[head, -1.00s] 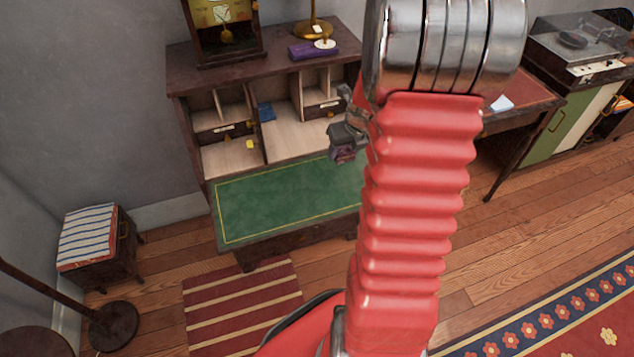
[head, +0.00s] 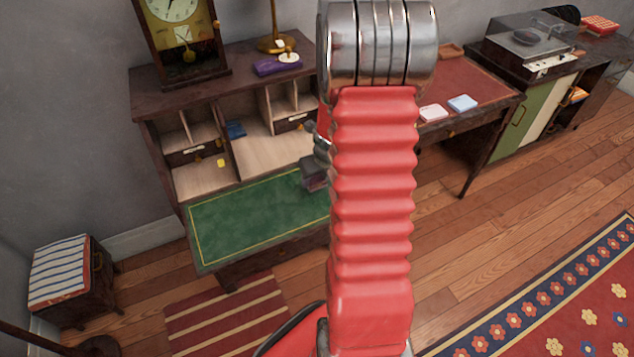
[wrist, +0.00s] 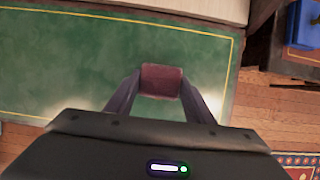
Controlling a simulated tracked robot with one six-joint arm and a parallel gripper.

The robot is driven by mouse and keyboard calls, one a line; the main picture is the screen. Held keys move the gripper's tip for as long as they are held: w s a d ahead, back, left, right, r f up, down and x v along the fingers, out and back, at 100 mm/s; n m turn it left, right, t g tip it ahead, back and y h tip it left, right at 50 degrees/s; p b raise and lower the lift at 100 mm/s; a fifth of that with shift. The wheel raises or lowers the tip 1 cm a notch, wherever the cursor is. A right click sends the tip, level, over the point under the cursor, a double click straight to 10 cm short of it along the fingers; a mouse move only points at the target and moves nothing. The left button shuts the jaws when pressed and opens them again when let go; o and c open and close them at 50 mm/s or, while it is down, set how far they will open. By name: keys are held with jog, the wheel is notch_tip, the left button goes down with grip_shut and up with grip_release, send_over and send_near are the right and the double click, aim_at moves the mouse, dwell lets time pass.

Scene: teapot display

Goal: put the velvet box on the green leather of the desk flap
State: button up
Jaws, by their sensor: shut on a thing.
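The velvet box, a small dark maroon block, is between my fingertips in the wrist view (wrist: 162,79). My gripper (head: 317,168) is shut on it and hangs over the right part of the desk flap in the head view. The flap's green leather (head: 240,222) has a thin gold border and lies open and bare. In the wrist view the green leather (wrist: 70,65) fills the area under and left of the box. I cannot tell whether the box touches the leather. My arm hides the flap's right end in the head view.
The desk's open pigeonholes (head: 255,150) rise behind the flap, with a blue item (head: 236,130) inside. A clock (head: 182,40) and a purple item (head: 278,66) stand on top. A red-topped desk (head: 465,85) is at right. A striped stool (head: 62,275) is at left.

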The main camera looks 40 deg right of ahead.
jog(key=shift+f, duration=1.25)
jog(key=shift+f, duration=0.15)
jog(key=o, duration=1.1)
jog(key=shift+v, duration=6.15)
jog(key=shift+w, duration=0.1)
